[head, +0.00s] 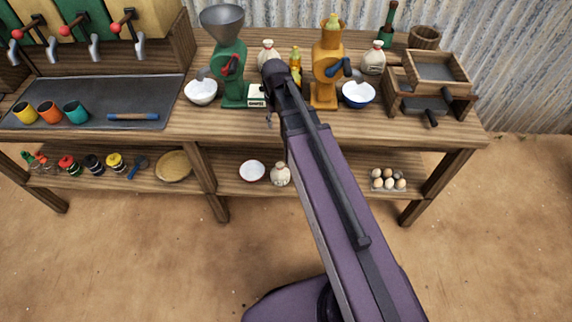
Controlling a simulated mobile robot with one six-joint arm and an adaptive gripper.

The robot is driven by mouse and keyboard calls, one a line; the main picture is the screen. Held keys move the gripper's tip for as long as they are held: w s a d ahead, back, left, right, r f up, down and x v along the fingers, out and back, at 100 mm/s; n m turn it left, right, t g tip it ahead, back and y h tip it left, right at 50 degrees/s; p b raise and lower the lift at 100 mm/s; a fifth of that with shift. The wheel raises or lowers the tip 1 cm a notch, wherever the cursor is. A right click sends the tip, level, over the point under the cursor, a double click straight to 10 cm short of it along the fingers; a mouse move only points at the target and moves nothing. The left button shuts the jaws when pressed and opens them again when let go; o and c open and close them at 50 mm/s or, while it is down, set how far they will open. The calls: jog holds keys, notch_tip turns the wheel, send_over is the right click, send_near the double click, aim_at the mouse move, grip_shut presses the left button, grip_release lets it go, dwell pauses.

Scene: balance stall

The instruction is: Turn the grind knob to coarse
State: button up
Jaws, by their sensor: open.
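Two grinders stand on the wooden stall counter. The green grinder (232,82) has a grey funnel hopper (222,20) and a red-tipped crank (231,66). The orange grinder (326,88) has a dark blue crank (338,69). A small white-labelled block (256,92) sits at the green grinder's right foot. I cannot make out a grind knob or its marks at this size. My gripper (269,114) is open, small and dark, in front of the counter between the grinders, just right of the block. My arm hides part of the space between the grinders.
A white bowl (201,92) and a blue-rimmed bowl (358,94) stand by the grinders. Sacks (374,60) and bottles (295,58) stand behind. Wooden drawer boxes (436,75) are at right, cups (48,112) on a tray at left. The lower shelf holds eggs (388,180).

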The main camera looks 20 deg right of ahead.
jog(key=s+f+m+b, duration=0.2)
jog(key=s+f+b, duration=0.5)
jog(key=s, duration=0.3)
jog(key=shift+s+f+b, duration=0.2)
jog(key=shift+f+b, duration=0.2)
jog(key=shift+f, duration=0.3)
jog(key=shift+w+r, duration=0.1)
jog(key=w+r+m+p, duration=0.2)
jog(key=w+r+p, duration=0.9)
jog(key=w, duration=0.3)
jog(key=w+r+m+p, duration=0.2)
jog(key=w+r+p, duration=1)
jog(key=w, duration=0.3)
jog(key=shift+r+p, duration=0.2)
jog(key=shift+p, duration=0.1)
jog(key=shift+f, duration=0.15)
notch_tip(320, 180, down, 14)
jog(key=b, duration=1.3)
jog(key=shift+r+b, duration=0.25)
jog(key=shift+b, duration=0.15)
grip_shut()
